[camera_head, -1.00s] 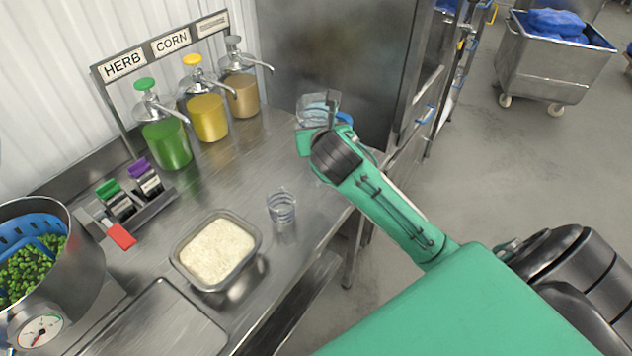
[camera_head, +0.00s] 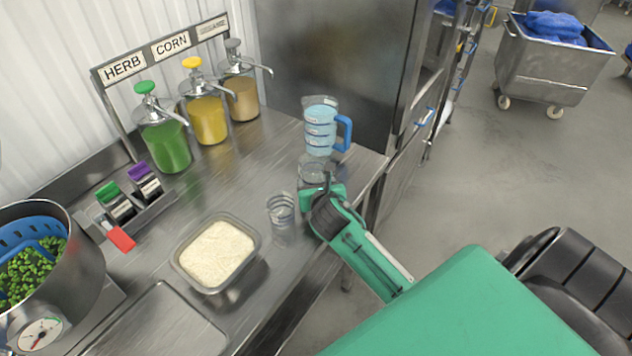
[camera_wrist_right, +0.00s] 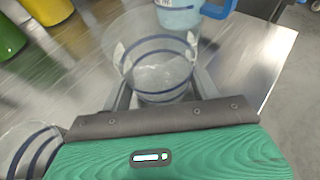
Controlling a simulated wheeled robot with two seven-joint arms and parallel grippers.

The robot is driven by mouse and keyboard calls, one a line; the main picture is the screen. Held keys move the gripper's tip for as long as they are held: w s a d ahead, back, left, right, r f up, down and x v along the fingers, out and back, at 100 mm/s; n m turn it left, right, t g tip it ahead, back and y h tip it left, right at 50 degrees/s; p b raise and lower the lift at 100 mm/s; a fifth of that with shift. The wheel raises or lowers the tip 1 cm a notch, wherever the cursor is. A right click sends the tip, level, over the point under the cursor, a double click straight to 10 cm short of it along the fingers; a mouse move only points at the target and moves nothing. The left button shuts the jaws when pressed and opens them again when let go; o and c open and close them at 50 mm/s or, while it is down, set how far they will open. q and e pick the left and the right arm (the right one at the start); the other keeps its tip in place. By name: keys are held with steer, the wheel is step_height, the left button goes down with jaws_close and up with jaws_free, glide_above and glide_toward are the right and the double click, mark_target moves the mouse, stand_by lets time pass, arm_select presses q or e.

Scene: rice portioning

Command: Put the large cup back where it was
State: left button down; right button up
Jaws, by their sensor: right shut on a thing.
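My right gripper (camera_head: 318,186) is shut on a clear cup with dark blue bands, the large cup (camera_head: 313,165). The cup is upright between the fingers, and it also shows in the right wrist view (camera_wrist_right: 160,72). I cannot tell whether its base touches the counter. A second clear banded cup (camera_head: 281,218) stands on the counter to the left of my right gripper. It shows at the lower left of the right wrist view (camera_wrist_right: 32,150). My left gripper is not in view.
A blue-handled measuring jug (camera_head: 320,128) stands just behind the held cup. A rice tray (camera_head: 184,270) is to the left on the steel counter (camera_head: 235,180). Herb, corn and another dispenser (camera_head: 243,97) line the back. A pot with peas (camera_head: 85,255) is far left.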

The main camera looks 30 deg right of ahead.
steer(key=shift+f, duration=0.1)
steer(key=o, duration=1.1)
steer(key=shift+c, duration=0.2)
steer(key=shift+s+r, duration=0.1)
steer(key=shift+r, duration=0.1)
steer(key=b+v, duration=0.1)
steer(key=v, duration=1)
steer(key=shift+s+a+r, duration=0.15)
steer(key=shift+s+a, duration=0.05)
steer(key=shift+s, duration=0.1)
